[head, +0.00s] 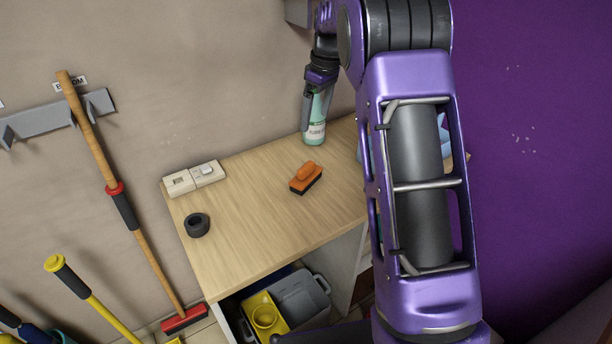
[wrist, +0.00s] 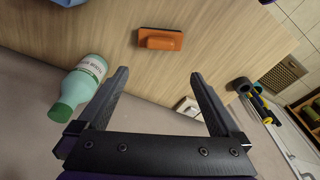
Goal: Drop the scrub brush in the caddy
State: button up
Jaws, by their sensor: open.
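The scrub brush (head: 306,176) has an orange handle block and dark bristles and lies on the wooden counter. In the wrist view the scrub brush (wrist: 160,39) is beyond my fingertips, between their lines and apart from them. My gripper (wrist: 160,74) is open with nothing between its fingers. In the head view my gripper (head: 308,98) is at the back of the counter, close by the green bottle. A grey bin with a handle (head: 302,296), perhaps the caddy, sits low under the counter's front edge, beside a yellow container (head: 262,318). My arm hides the counter's right part.
The green bottle (wrist: 80,85) stands just outside my left finger. A roll of black tape (head: 197,225) and a pale switch box (head: 194,178) are on the counter's left. The counter (head: 255,235) is bare around the brush. A broom (head: 123,208) leans at the left wall.

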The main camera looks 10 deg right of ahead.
aim_at(306, 166)
jog(key=f, duration=0.5)
jog(key=w+a+f, duration=0.1)
jog(key=f, duration=0.5)
jog(key=a+f+b, duration=0.1)
jog(key=f, duration=0.5)
jog(key=shift+w, duration=0.4)
jog(key=shift+r, duration=0.1)
grip_shut()
